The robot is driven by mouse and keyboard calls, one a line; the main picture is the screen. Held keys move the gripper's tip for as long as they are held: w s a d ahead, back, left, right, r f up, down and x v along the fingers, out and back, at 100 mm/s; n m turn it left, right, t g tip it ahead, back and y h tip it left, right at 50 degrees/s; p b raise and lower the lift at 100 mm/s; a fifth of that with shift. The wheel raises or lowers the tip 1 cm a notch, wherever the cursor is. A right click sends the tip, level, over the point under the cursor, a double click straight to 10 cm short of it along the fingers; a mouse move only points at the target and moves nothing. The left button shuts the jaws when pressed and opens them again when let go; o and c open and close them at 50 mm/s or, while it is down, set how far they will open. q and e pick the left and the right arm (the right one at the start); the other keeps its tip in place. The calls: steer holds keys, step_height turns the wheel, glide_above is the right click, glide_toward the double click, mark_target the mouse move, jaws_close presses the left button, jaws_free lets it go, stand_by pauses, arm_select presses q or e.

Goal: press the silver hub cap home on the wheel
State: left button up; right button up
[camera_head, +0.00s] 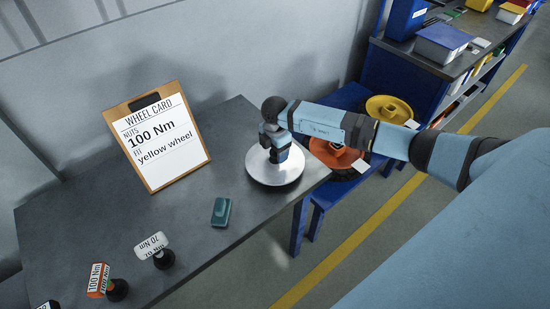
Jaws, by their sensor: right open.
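The silver hub cap (262,177) is a round, pale disc at the right end of the grey table, and it looks flat on the top. My right gripper (275,157) points down over the middle of the cap, with its jaws open. It hides part of the cap, and I cannot tell whether the fingertips touch it. An orange wheel (328,154) and a yellow wheel (389,109) lie on a blue bench beyond the table, the orange one partly behind my right arm. My left gripper is out of view.
On the grey table (190,215), a card on a clipboard (160,172) reads "100 Nm" and "yellow wheel". A green block (221,212) lies near the front edge. Tools labelled 70 Nm (152,244) and 100 Nm (98,280) stand at the front left. A blue shelf holds boxes (443,42).

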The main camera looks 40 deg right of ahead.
steer(key=shift+f, duration=0.8)
steer(key=c, duration=1.1)
steer(key=shift+r, duration=0.1)
step_height(320, 180, up, 20)
steer(key=shift+f+b, duration=0.1)
steer(key=shift+b, duration=0.8)
steer(key=o, duration=0.5)
steer(key=shift+c, duration=0.2)
jaws_close()
